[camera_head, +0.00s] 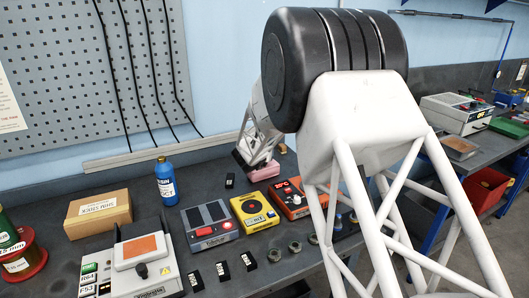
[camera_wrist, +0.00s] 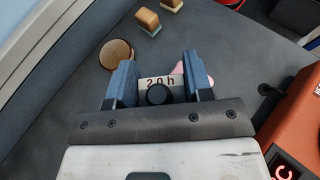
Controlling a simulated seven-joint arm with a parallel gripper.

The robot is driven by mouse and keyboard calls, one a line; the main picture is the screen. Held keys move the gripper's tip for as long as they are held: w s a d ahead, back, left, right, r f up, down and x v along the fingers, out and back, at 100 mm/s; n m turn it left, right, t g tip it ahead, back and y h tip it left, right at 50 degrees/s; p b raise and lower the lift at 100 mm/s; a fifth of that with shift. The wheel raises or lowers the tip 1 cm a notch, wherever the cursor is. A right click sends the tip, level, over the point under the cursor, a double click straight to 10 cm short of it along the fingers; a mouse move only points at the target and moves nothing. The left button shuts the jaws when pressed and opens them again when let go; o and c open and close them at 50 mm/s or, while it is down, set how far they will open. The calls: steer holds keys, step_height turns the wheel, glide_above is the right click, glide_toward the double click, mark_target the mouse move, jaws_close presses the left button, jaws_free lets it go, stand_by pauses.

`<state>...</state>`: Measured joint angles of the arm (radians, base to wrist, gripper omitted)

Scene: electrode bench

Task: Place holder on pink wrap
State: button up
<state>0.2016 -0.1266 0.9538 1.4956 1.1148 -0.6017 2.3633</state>
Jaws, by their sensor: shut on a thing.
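My gripper (camera_wrist: 160,82) has its two blue-grey fingers shut on a small holder (camera_wrist: 155,82) with a pale face reading "20h" and a dark round knob. A bit of the pink wrap (camera_wrist: 179,69) shows just beyond the holder, close to the right finger. In the head view the pink wrap (camera_head: 263,173) lies on the bench at the back, right beneath my gripper (camera_head: 256,160). The holder cannot be made out there. I cannot tell whether the holder touches the wrap.
An orange device (camera_head: 291,200), a yellow device (camera_head: 254,211) and a grey device (camera_head: 210,227) stand in front. A small black block (camera_head: 230,181) lies left of the wrap. In the wrist view, a round wooden piece (camera_wrist: 116,54) and wooden blocks (camera_wrist: 147,21) lie beyond my gripper.

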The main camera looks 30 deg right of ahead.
steer(key=shift+f, duration=0.15)
steer(key=o, duration=1.1)
steer(key=shift+o, duration=0.2)
steer(key=shift+s+a+r, duration=0.4)
steer(key=shift+s+r, duration=0.05)
steer(key=v, duration=1)
steer(key=shift+s+a, duration=0.2)
steer(key=shift+r, duration=0.1)
